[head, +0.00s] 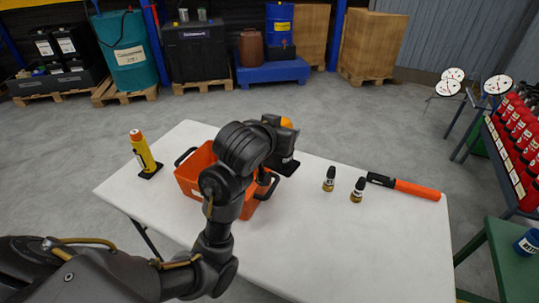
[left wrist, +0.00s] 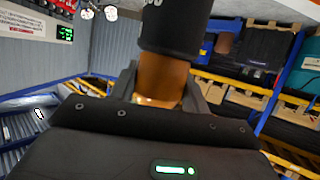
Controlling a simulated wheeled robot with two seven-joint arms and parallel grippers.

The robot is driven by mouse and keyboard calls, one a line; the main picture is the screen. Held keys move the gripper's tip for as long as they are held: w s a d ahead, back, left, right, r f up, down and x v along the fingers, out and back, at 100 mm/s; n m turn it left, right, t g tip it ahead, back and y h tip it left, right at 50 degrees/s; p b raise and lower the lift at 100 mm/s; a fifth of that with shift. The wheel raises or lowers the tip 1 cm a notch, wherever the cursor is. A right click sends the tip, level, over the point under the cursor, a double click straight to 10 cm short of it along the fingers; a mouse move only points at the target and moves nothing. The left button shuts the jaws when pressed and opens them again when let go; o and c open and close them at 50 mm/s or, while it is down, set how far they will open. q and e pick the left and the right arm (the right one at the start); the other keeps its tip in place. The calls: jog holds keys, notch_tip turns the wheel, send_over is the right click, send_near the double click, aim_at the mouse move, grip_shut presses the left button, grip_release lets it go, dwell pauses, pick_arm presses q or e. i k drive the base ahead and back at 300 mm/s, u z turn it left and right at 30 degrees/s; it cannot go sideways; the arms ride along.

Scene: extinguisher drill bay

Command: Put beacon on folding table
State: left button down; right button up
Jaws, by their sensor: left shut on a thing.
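The beacon shows an amber dome (head: 286,123) above my left gripper and a black base (head: 286,166) below it. In the left wrist view its amber part (left wrist: 162,78) is between the fingers, with the black base (left wrist: 174,30) beyond. My left gripper (head: 279,146) is shut on the beacon, largely hidden behind my wrist in the head view. The folding table (head: 320,240) is white and lies below. The base appears over the tabletop, right of the orange crate; I cannot tell if it touches. My right gripper is not in view.
On the table are an orange crate (head: 189,178) partly behind my arm, a yellow bottle-like item (head: 143,153), two small black-and-brass fittings (head: 329,179) (head: 357,190), and an orange torch (head: 416,189). The front right tabletop is clear. A green stand (head: 505,262) is at right.

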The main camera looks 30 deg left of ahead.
aim_at(312, 237)
jog(key=k, duration=1)
jog(key=z, duration=1.4)
jog(key=i, duration=1.9)
jog(key=u, duration=2.1)
